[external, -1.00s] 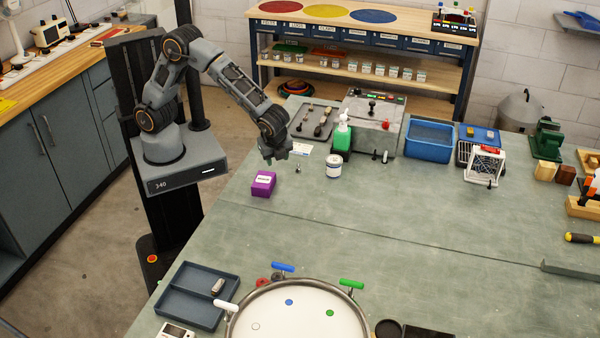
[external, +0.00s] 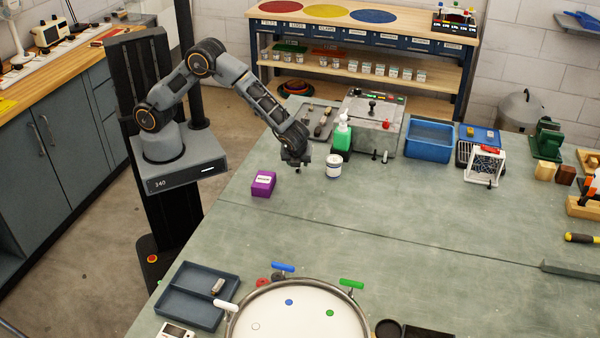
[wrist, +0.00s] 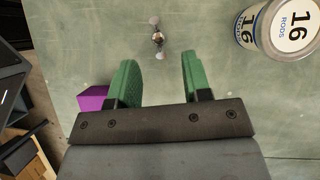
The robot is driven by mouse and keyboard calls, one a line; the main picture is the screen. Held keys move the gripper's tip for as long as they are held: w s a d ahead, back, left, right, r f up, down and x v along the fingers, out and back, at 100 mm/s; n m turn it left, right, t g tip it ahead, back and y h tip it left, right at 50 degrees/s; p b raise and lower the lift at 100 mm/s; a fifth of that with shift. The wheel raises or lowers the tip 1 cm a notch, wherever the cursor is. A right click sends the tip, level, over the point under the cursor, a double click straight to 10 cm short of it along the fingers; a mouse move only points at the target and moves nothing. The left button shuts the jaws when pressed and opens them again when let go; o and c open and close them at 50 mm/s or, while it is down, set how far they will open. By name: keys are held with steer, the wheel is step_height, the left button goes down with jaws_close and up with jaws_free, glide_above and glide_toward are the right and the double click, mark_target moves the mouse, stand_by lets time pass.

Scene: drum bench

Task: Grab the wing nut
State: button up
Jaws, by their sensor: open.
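A small metal wing nut (wrist: 157,38) with pale wings and a brownish centre stands on the green bench top in the wrist view. My gripper (wrist: 159,64) is open, with its two green fingers apart and nothing between them. The wing nut lies just beyond the fingertips, roughly in line with the gap between them. In the external view my gripper (external: 296,162) points down above the bench, and the wing nut under it is mostly hidden or too small to make out.
A labelled can (wrist: 282,27) stands to the right of the wing nut; it also shows in the external view (external: 334,167). A purple box (external: 263,184) sits to the left.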

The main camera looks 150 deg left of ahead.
steer(key=shift+p+x, duration=0.75)
steer(key=shift+x, duration=2.1)
steer(key=shift+s+d, duration=0.1)
steer(key=shift+r, duration=0.1)
jaws_close()
